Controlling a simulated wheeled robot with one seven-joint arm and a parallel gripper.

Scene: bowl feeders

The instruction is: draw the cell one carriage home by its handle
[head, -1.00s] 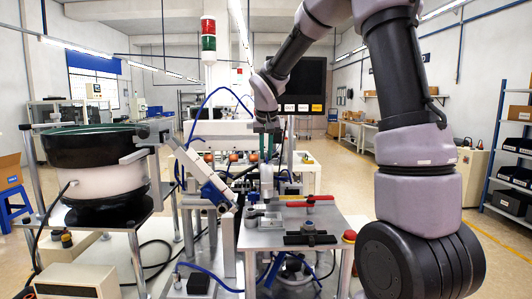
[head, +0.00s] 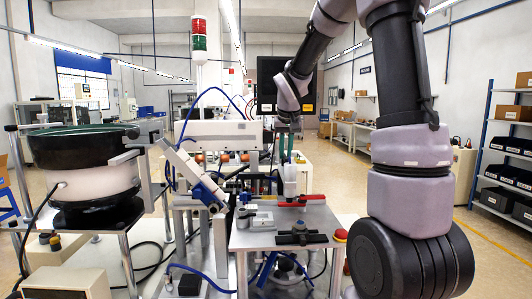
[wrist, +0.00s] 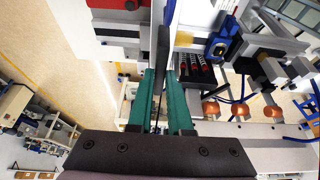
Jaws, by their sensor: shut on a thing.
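My gripper (head: 288,160) hangs above the metal table of the cell in the head view, with its teal fingers pointing down. In the wrist view the two teal fingers (wrist: 163,100) are closed on a thin dark upright handle (wrist: 161,60). Below the fingertips in the head view stands a pale block (head: 290,182), seemingly part of the carriage. The carriage's lower part and track are hard to make out. A red bar (head: 312,197) lies at the block's right.
A bowl feeder (head: 80,150) stands at the left, with a blue and silver inclined track (head: 200,185) beside the table. A dark fixture (head: 302,238) sits on the table front (head: 262,240), near a red button (head: 340,235). Shelves (head: 505,150) are far right.

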